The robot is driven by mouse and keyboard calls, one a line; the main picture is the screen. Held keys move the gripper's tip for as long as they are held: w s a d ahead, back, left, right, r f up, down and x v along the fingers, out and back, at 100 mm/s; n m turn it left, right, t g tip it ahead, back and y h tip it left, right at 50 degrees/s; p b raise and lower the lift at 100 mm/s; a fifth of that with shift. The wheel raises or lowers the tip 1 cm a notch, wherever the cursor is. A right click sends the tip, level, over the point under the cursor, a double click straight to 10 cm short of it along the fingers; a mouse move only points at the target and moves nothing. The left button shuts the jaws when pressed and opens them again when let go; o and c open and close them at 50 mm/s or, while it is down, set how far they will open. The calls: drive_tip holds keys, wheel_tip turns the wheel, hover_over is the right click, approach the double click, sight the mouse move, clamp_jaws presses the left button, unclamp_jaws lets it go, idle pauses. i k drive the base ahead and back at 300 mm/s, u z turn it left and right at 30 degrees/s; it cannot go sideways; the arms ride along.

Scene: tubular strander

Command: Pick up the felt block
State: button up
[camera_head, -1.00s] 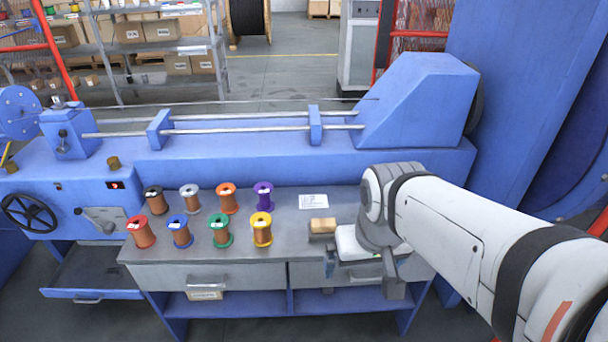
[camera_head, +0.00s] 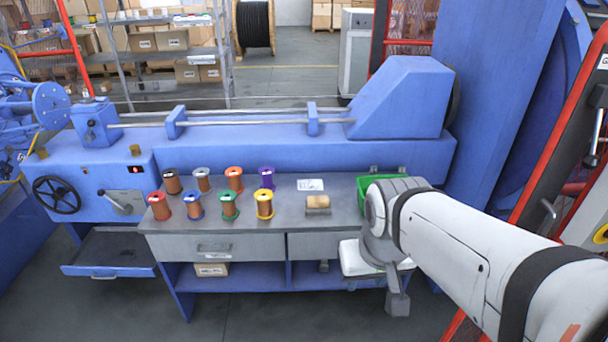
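The felt block (camera_head: 317,202) is a small block with a tan upper part and a grey base. It rests on the grey bench top, right of the spools and just in front of a white paper label.
Several wire spools (camera_head: 229,206) stand in two rows left of the block. A green bin (camera_head: 368,186) sits to its right, partly behind my arm. The blue strander (camera_head: 290,150) runs behind the bench (camera_head: 290,218). Bare bench top surrounds the block.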

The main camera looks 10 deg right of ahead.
sight(314, 205)
drive_tip(key=u, duration=0.25)
drive_tip(key=i, duration=1.1)
drive_tip(key=z, duration=0.4)
